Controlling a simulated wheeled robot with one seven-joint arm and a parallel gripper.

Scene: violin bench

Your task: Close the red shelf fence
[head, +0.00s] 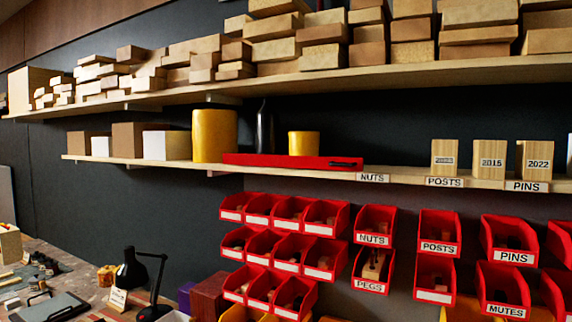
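The red shelf fence (285,161) is a long, low red bar along the front of the lower shelf (410,174), left of the picture's middle. A dark handle (346,164) is on its right end. A yellow cylinder (215,136), a dark bottle (264,130) and a shorter yellow cylinder (304,143) stand behind or beside it. The bar hides the bases of the bottle and the shorter cylinder. I cannot tell from this view how the bar is fixed to the shelf. My gripper is not in view.
Labelled wooden blocks (491,159) stand on the shelf at right, boxes (167,145) at left. Red bins (376,225) hang below. An upper shelf (400,76) holds many wood blocks. A black lamp (133,268) stands on the cluttered bench at lower left.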

